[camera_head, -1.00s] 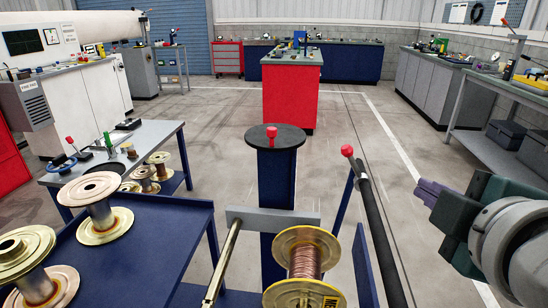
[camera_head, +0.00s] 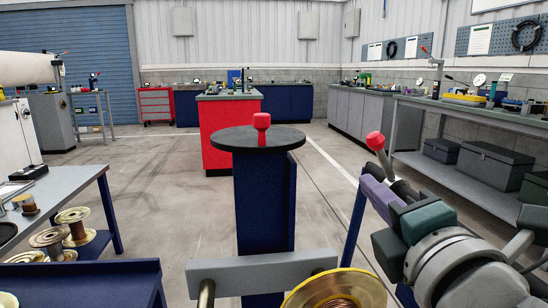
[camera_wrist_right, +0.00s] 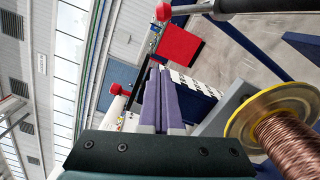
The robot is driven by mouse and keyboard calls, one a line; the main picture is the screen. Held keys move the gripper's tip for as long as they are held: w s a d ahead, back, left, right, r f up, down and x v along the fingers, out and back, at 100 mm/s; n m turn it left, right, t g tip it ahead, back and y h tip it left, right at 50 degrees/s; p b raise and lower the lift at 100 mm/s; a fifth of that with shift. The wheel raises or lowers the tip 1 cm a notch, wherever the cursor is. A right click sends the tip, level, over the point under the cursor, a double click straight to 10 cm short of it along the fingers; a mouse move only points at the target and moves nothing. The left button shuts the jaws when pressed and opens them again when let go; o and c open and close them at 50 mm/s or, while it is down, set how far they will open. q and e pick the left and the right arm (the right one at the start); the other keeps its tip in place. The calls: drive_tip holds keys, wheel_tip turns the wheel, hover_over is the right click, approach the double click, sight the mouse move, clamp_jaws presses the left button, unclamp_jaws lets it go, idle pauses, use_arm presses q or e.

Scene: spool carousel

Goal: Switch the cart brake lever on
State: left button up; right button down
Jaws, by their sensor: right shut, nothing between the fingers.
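The cart brake lever, as I take it, is the red-knobbed lever (camera_head: 375,141) right of centre in the head view, its short grey stalk leaning up and left. My right gripper (camera_head: 378,190) is just below the knob, its purple fingers shut with nothing between them. The fingers overlap the lever's lower part, and I cannot tell whether they touch it. The wrist view shows the shut fingers (camera_wrist_right: 158,85) with a red knob (camera_wrist_right: 115,88) beside them and another farther up; I cannot tell which is the lever's. My left gripper is out of view.
A blue post with a black round top (camera_head: 258,139) and red knob stands left of the lever. A spool of copper wire (camera_head: 337,292) sits at the bottom. A side table (camera_head: 60,195) stands left, a long grey bench right. Open floor lies beyond.

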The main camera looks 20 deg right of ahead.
sight(383, 158)
drive_tip(key=w+d+r+p, duration=0.1)
drive_tip(key=w+d, duration=0.5)
drive_tip(key=w, duration=0.3)
drive_tip(key=shift+w+d+r, duration=0.15)
drive_tip(key=shift+d+r, duration=0.1)
drive_tip(key=shift+d, duration=0.15)
drive_tip(key=shift+r, duration=0.1)
